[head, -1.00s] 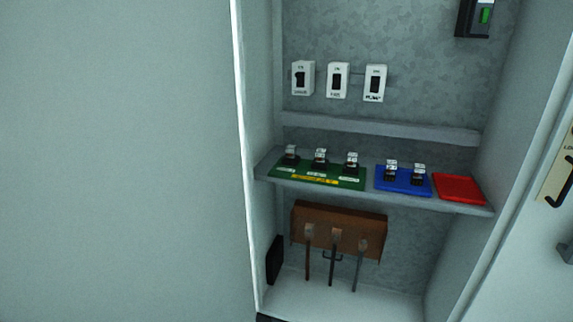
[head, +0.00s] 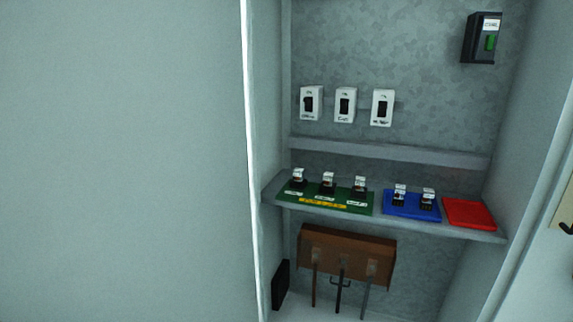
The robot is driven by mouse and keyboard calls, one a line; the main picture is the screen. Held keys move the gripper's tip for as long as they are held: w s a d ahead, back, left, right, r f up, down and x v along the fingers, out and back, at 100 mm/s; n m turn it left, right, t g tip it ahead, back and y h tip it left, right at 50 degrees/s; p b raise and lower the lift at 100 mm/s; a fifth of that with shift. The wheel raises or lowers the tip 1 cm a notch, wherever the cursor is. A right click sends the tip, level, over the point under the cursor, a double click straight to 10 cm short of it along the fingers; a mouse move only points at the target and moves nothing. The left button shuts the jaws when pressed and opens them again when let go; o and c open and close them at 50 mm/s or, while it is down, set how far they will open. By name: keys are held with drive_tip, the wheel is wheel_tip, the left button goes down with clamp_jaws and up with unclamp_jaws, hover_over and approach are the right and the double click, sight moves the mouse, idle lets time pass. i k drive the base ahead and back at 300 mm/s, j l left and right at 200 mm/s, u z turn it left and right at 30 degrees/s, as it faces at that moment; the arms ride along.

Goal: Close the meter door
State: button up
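An open grey metal cabinet fills the middle and right of the head view, with its galvanised back wall (head: 400,60) in plain sight. A large flat pale panel (head: 120,160) covers the left side, with a bright upright edge beside the opening. It looks like a door or wall panel; I cannot tell which. Another pale panel (head: 535,200) stands along the right edge, with part of a beige label and dark handle (head: 567,228) cut off by the frame. Neither panel covers the opening. My gripper is not in view.
Three white switches (head: 345,104) and a black box with a green switch (head: 482,38) are on the back wall. A shelf (head: 285,202) holds green, blue and red trays, with small relays on the green and blue ones. A brown block with levers (head: 345,255) is below.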

sight(125, 193)
drive_tip(key=k+j, duration=0.1)
drive_tip(key=j, duration=0.9)
drive_tip(key=k+j, duration=0.15)
drive_tip(key=j, duration=0.35)
drive_tip(key=k+j+z, duration=0.1)
drive_tip(key=j, duration=0.4)
drive_tip(key=k+j, duration=0.1)
drive_tip(key=j, duration=0.4)
drive_tip(key=j+u, duration=0.2)
drive_tip(key=j, duration=0.25)
drive_tip(key=i+j+u, duration=0.15)
drive_tip(key=j, duration=0.25)
drive_tip(key=i+j+u, duration=0.2)
drive_tip(key=j, duration=0.2)
drive_tip(key=k, duration=0.05)
